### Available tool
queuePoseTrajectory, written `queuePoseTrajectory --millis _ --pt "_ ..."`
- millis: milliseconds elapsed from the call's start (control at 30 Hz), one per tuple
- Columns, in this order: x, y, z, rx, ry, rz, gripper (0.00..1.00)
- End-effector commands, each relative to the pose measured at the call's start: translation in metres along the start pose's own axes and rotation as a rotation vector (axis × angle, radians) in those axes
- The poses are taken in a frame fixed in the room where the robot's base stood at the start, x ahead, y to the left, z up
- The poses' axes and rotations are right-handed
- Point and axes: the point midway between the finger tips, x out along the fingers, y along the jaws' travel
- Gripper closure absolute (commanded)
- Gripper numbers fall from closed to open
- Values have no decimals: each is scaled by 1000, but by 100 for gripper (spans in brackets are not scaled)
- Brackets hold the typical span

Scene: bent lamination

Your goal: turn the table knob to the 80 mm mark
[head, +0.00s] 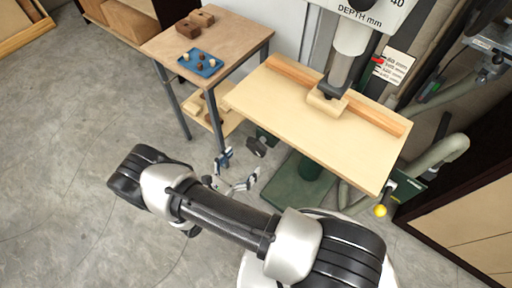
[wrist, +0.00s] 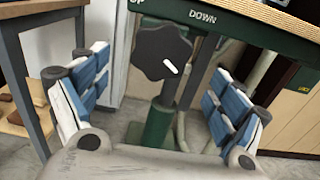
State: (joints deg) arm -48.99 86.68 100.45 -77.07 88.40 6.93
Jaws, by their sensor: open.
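The table knob (wrist: 162,52) is a black lobed knob with a white pointer line, under the green front edge marked UP and DOWN (wrist: 203,17) in the wrist view. The line points to the lower right. In the head view the knob (head: 257,147) shows small and dark below the drill press table (head: 300,125). My gripper (wrist: 155,105) is open, its blue-and-white fingers apart on either side of the knob in the picture, not touching it. In the head view my gripper (head: 238,172) is just below and left of the knob. The depth scale (head: 388,66) has a red pointer near its top lines.
A side table (head: 225,38) with a blue tray (head: 200,68) and wooden blocks (head: 195,22) stands to the left. Its leg (wrist: 22,80) is near my left finger. A green column (wrist: 158,125) stands behind the knob.

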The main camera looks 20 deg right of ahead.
Motion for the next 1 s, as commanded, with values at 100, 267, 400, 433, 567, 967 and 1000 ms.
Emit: queuePoseTrajectory --millis 100,267,400,433,567,967,1000 --pt "27 -1 0 0 0 -6 11" --pt "55 -1 0 0 0 -4 11" --pt "70 0 0 1 0 -1 11" --pt "72 0 0 1 0 -1 11" --pt "76 0 0 1 0 1 11" --pt "76 0 0 0 0 1 22" --pt "76 0 0 0 0 1 25"
